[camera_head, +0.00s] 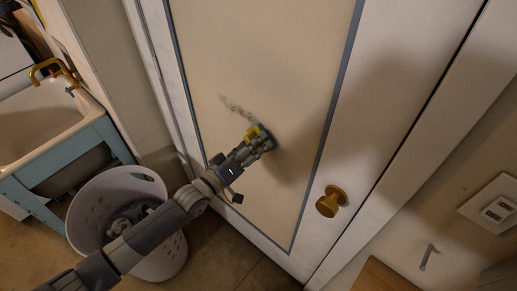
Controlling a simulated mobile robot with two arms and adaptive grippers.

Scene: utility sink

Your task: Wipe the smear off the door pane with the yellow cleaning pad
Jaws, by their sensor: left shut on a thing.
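The door pane (260,60) is a beige panel framed by a grey-blue strip on a white door. A dark, speckled smear (235,106) runs diagonally across its middle, down and right towards my left gripper. My left gripper (262,139) is shut on the yellow cleaning pad (254,132) at the lower right end of the smear. Only a small yellow part of the pad shows; the gripper hides the rest. The pad is at or very close to the pane; I cannot tell if it touches. My right gripper is not in view.
A brass knob (331,201) sticks out from the door at the lower right. A white perforated basket (91,197) with grey cloth stands on the floor beneath my left arm. A sink (40,117) in a blue frame stands at the left. A switch plate (493,207) is on the right wall.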

